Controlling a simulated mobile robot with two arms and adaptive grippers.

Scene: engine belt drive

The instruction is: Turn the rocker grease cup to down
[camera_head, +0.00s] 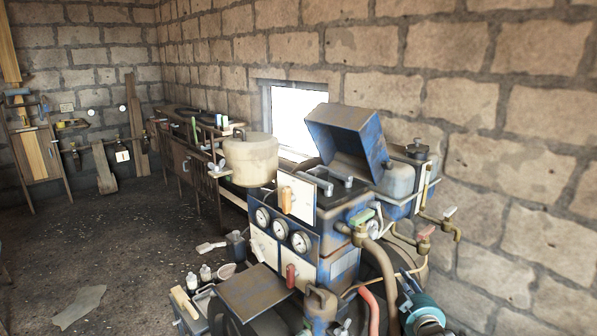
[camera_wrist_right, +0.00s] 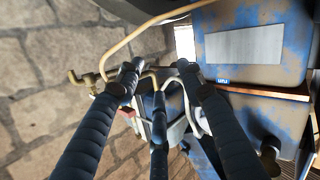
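The blue engine (camera_head: 335,225) stands in the middle right of the head view, with a raised blue lid (camera_head: 345,135). Brass taps with a red handle (camera_head: 426,232) and a pale green handle (camera_head: 449,212) stick out at its right. I cannot tell which fitting is the rocker grease cup. My right gripper (camera_head: 408,284) is low at the engine's right side, beside the hoses. In the right wrist view its dark fingers (camera_wrist_right: 160,74) are spread and appear empty. Beyond them are a thin bent pipe and a brass tap (camera_wrist_right: 84,80). My left gripper is not in view.
A red hose (camera_head: 370,308) and a thick brown hose (camera_head: 386,275) run close to the right gripper. The stone wall (camera_head: 525,170) stands behind the engine. A cream tank (camera_head: 250,158) is at its left. Open floor (camera_head: 110,240) lies farther left.

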